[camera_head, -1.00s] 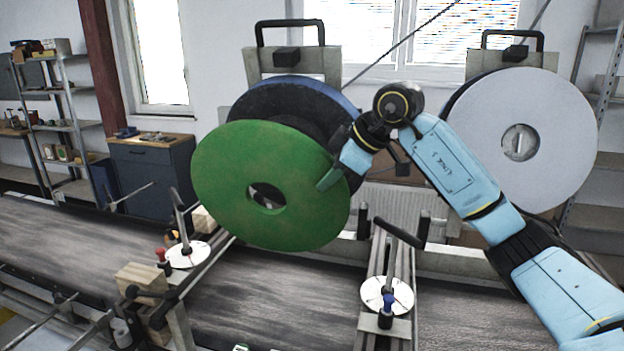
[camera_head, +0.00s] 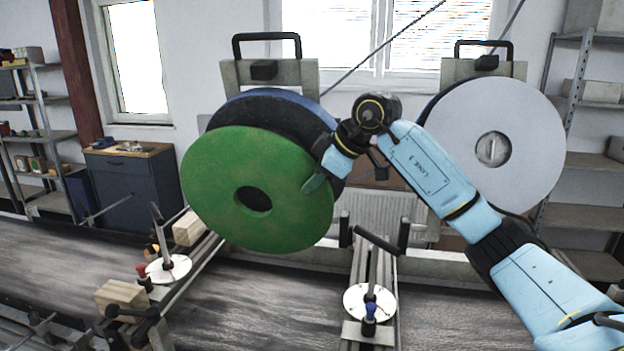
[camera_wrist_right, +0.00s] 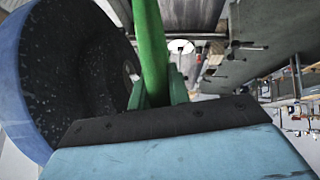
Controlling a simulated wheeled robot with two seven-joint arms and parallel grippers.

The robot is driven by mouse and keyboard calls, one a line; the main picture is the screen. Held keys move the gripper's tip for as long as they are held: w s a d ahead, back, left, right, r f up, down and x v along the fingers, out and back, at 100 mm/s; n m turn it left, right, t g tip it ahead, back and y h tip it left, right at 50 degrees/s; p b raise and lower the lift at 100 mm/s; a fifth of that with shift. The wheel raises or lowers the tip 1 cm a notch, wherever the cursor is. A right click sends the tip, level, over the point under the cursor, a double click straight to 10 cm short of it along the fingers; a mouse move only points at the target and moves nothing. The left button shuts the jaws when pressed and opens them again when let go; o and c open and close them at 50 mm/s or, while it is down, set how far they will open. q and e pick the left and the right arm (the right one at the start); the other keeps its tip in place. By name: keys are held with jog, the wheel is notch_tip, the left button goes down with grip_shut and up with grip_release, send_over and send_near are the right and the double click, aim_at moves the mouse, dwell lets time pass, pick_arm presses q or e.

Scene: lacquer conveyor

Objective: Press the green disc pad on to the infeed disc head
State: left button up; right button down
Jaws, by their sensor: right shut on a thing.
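The green disc pad (camera_head: 225,165) is a flat ring with a centre hole, standing nearly upright. My right gripper (camera_head: 318,180) is shut on its right edge. The pad is in front of the left disc head (camera_head: 270,97), which has a blue rim and a black body, and covers most of its face. The pad sits lower and a little left of the head in the head view. In the right wrist view, the pad (camera_wrist_right: 150,45) shows edge-on between the fingers. A gap shows between it and the head's dark speckled face (camera_wrist_right: 75,60). My left gripper is out of view.
A second disc head with a pale grey face (camera_head: 540,130) stands at the right, behind my right arm. A dark conveyor belt (camera_head: 240,300) runs below. Posts with white round plates (camera_head: 355,300) and wooden blocks (camera_head: 122,295) stand along it.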

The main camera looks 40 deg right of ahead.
jog(key=w+d+r+p, duration=0.2)
jog(key=w+d+p, duration=0.2)
jog(key=d+p, duration=0.1)
jog(key=shift+w+p, duration=0.3)
jog(key=shift+p, duration=0.25)
jog(key=shift+d, duration=0.1)
dwell(0.4)
dwell(0.6)
jog(key=shift+p, duration=0.3)
jog(key=shift+p, duration=0.55)
dwell(0.6)
jog(key=c, duration=1.2)
grip_release()
jog(key=shift+c, duration=0.2)
